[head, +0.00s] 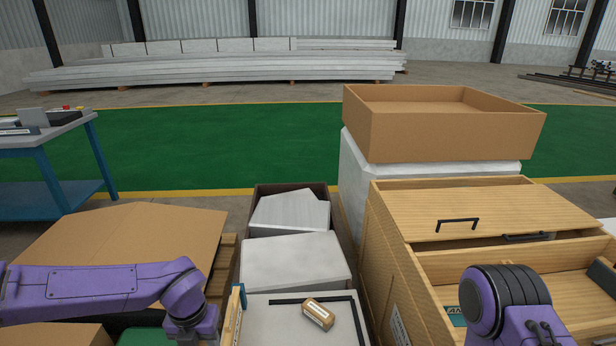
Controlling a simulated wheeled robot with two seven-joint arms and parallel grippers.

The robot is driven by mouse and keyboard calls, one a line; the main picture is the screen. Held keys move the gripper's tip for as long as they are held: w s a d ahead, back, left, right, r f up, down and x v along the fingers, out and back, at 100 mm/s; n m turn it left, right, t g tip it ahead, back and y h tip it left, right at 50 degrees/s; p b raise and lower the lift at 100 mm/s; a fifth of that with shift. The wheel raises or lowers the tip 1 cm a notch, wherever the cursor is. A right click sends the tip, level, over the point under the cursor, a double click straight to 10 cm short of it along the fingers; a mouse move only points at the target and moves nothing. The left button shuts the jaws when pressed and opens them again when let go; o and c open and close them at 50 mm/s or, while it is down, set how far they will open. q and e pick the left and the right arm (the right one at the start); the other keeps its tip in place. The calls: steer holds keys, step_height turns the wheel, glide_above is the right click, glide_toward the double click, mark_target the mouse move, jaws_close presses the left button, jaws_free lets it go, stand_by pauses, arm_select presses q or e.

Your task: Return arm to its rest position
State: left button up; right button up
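My purple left arm (90,287) comes in from the left edge and bends down at a joint near the bottom left of centre. Its gripper is below the picture and cannot be seen. My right arm (505,300) shows only as a purple and dark grey joint at the bottom right, in front of the wooden chest. Its gripper is also out of view. A small tan block with a pale label (318,313) lies on a light panel (270,325) at the bottom centre, beside a black angled bar (310,299).
An open wooden chest (400,260) with a handled lid stands at right. A cardboard tray (430,135) sits on a white block behind it. Grey-white blocks (293,262) stand in the middle. A large cardboard box (125,235) is at left. A blue workbench (50,165) stands farther left. Green floor lies behind.

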arm_select(q)
steer(key=s+a+f+m+t+y, duration=0.2)
steer(key=f+m, duration=0.3)
steer(key=m, duration=0.2)
steer(key=s+a+f+m+t+y, duration=0.1)
steer(key=f+m+t+y, duration=0.1)
steer(key=f+m, duration=0.4)
steer(key=s+a+f+m, duration=0.2)
steer(key=s+f+m, duration=0.2)
steer(key=s+m, duration=0.4)
steer(key=s+a+f+m, duration=0.3)
steer(key=s+m, duration=0.5)
steer(key=s, duration=0.4)
steer(key=shift+f+m+g+h, duration=0.3)
steer(key=shift+f+g, duration=0.1)
steer(key=shift+f, duration=0.1)
steer(key=shift+w, duration=0.1)
